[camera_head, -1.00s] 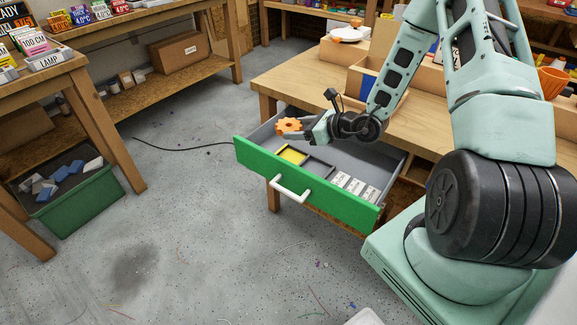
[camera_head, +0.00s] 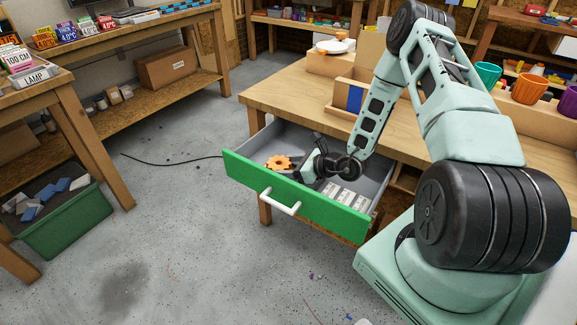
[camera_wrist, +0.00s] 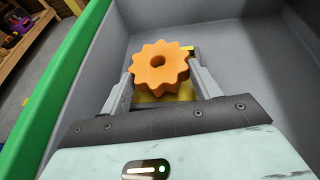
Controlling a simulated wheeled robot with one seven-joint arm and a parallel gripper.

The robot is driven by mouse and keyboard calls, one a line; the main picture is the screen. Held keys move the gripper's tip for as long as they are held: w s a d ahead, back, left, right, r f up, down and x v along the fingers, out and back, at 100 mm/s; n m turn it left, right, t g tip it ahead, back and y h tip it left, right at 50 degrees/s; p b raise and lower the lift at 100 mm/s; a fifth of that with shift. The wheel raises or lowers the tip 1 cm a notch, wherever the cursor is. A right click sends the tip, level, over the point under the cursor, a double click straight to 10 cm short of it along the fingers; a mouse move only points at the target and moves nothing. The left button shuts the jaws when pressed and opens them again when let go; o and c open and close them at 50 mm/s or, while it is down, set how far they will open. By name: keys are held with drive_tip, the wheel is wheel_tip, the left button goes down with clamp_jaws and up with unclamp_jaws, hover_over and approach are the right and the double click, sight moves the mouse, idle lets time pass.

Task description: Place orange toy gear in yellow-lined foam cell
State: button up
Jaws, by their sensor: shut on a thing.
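The orange toy gear (camera_head: 278,162) is inside the open green-fronted drawer (camera_head: 300,205), near its left end. My gripper (camera_wrist: 161,80) is shut on the gear (camera_wrist: 160,62), with one finger on each side of it in the wrist view. The yellow-lined foam cell (camera_wrist: 162,99) shows as yellow patches below and behind the gear. The gear hides most of the cell. I cannot tell whether the gear touches the cell floor. The drawer front hides the cell in the head view.
Several white labelled blocks (camera_head: 346,200) lie in the drawer's right part. The wooden bench (camera_head: 300,95) stands above the drawer. A green bin (camera_head: 62,222) stands on the floor at left. Grey drawer walls (camera_wrist: 240,40) rise around my gripper, and the green front is close by.

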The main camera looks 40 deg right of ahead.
drive_tip(key=shift+f, duration=0.1)
drive_tip(key=shift+f+b, duration=0.4)
drive_tip(key=shift+f, duration=0.1)
drive_tip(key=o, duration=1)
drive_tip(key=shift+c, duration=0.2)
drive_tip(key=shift+r+p, duration=0.3)
drive_tip(key=shift+r, duration=0.1)
drive_tip(key=v, duration=1.2)
drive_tip(key=shift+d+r, duration=0.1)
drive_tip(key=shift+r, duration=0.1)
